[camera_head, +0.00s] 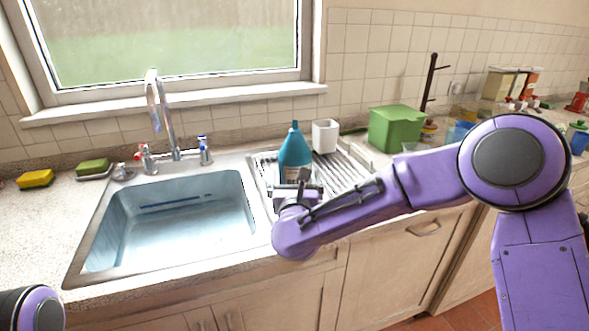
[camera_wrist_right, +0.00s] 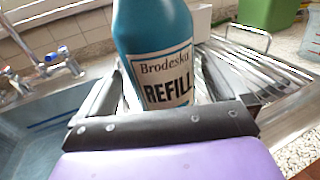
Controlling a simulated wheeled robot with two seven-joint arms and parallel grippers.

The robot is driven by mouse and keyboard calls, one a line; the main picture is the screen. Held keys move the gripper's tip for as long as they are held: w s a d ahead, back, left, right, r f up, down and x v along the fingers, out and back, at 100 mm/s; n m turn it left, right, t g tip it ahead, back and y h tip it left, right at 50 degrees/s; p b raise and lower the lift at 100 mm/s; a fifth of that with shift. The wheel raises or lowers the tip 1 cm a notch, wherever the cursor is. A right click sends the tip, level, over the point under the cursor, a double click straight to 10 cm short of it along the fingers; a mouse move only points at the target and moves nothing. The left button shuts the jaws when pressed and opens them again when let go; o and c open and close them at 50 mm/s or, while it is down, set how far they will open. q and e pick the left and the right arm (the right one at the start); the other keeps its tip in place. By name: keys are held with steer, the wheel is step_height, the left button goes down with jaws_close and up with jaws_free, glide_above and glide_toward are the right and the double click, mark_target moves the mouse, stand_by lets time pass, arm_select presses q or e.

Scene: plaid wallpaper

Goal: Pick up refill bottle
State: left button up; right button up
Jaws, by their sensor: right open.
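The refill bottle (camera_head: 295,150) is teal with a narrow top and a pale label. It stands upright on the ribbed drainboard right of the sink. In the right wrist view the bottle (camera_wrist_right: 155,40) fills the middle, its label reading "Brodeska REFILL". My right gripper (camera_head: 296,188) is at the near side of the bottle's lower part. In the wrist view its open fingers (camera_wrist_right: 170,85) lie to the left and right of the bottle; I cannot tell whether they touch it. The bottle's base is hidden by the gripper. A purple part of my left arm shows at the bottom left; its gripper is out of view.
A white cup (camera_head: 325,135) stands just behind and right of the bottle. A green box (camera_head: 395,128) is farther right. The sink basin (camera_head: 175,220) is to the left, with a faucet (camera_head: 160,110) behind it. A wire rack (camera_wrist_right: 245,45) shows right of the bottle.

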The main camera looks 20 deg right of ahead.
mark_target(295, 168)
steer(key=p+x, duration=0.1)
steer(key=x, duration=0.3)
steer(key=shift+w+r, duration=0.15)
steer(key=shift+w, duration=0.05)
steer(key=c, duration=0.9)
steer(key=shift+r, duration=0.1)
